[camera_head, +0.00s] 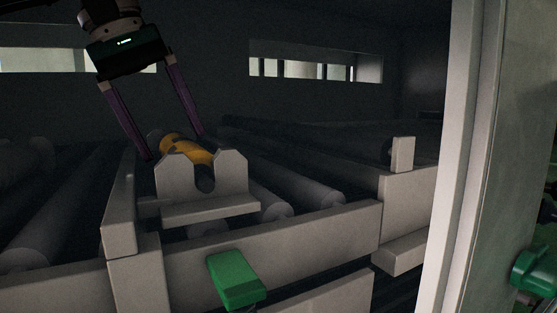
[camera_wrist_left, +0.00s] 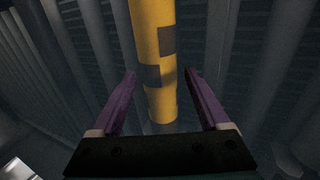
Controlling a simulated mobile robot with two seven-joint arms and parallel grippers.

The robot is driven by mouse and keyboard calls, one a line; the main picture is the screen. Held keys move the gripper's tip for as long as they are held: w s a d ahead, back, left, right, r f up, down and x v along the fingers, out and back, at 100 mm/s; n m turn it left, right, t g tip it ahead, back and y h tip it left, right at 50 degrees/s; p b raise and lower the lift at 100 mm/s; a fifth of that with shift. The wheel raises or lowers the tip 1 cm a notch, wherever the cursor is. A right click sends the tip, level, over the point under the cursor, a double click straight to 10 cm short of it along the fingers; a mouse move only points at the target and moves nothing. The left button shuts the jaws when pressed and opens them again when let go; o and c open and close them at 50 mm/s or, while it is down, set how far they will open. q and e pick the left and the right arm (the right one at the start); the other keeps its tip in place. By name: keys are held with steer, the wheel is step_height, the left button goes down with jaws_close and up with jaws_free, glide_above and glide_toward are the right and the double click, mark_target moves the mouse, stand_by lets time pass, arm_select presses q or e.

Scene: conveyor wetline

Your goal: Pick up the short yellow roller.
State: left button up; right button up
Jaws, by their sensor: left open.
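The short yellow roller (camera_head: 187,150) lies behind a pale notched bracket on the conveyor, and the bracket hides part of it. In the left wrist view the yellow roller (camera_wrist_left: 155,60) shows dark square patches and runs lengthwise between the fingers. My left gripper (camera_head: 174,148) is open, with one purple finger on each side of the roller in the head view. In the left wrist view the gripper (camera_wrist_left: 161,75) has visible gaps between its fingers and the roller. Whether the fingers are level with the roller is hard to tell. My right gripper is not in view.
The notched bracket (camera_head: 233,171) stands at the near end of the roller. Grey rollers (camera_head: 302,184) lie beside it. A pale frame rail (camera_head: 290,240) crosses in front, with a green block (camera_head: 236,279) near it. A pale post (camera_head: 470,150) stands at the right.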

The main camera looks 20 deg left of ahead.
mark_target(175, 141)
arm_select(q)
steer(key=x, duration=0.3)
steer(key=shift+w+d+f, duration=0.1)
steer(key=shift+c, duration=0.4)
jaws_close()
